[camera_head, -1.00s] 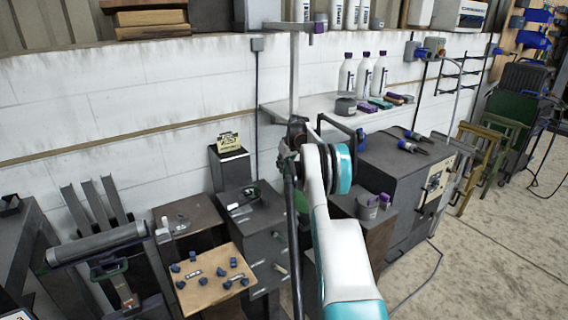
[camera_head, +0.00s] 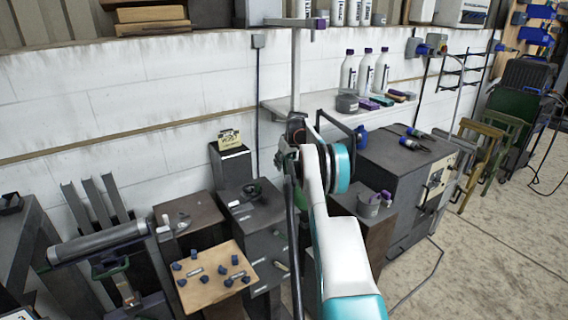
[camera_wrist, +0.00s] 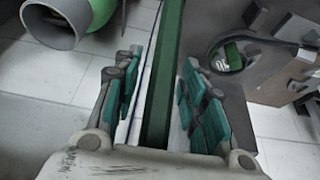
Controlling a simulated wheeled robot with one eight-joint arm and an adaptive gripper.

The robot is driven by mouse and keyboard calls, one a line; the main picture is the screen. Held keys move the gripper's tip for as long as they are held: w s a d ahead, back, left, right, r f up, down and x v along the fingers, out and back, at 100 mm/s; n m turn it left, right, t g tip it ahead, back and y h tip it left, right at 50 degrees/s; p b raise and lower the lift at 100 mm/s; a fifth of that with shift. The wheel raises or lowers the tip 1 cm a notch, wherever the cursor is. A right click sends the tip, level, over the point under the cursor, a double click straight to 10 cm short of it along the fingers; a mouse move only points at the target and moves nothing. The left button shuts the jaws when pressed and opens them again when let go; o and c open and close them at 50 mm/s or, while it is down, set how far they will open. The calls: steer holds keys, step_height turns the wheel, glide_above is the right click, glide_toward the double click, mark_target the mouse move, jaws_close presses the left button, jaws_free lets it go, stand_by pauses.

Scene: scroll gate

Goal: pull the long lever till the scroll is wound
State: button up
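My gripper (camera_wrist: 160,105) shows in the wrist view with two teal-padded fingers apart. A dark green bar (camera_wrist: 167,70) runs between them, closer to the right finger, with a light gap on its left. I cannot tell whether it touches a pad or whether it is the long lever.
A wooden board with blue knobs (camera_head: 216,278) stands at lower front. Dark cabinets (camera_head: 405,180) line the white wall. A shelf (camera_head: 290,106) holds bottles and small boxes. A grey tube (camera_wrist: 50,25) is close to my left finger. The floor at right (camera_head: 480,260) is clear.

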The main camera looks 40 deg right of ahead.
steer(key=v, duration=1.2)
steer(key=shift+a, duration=0.15)
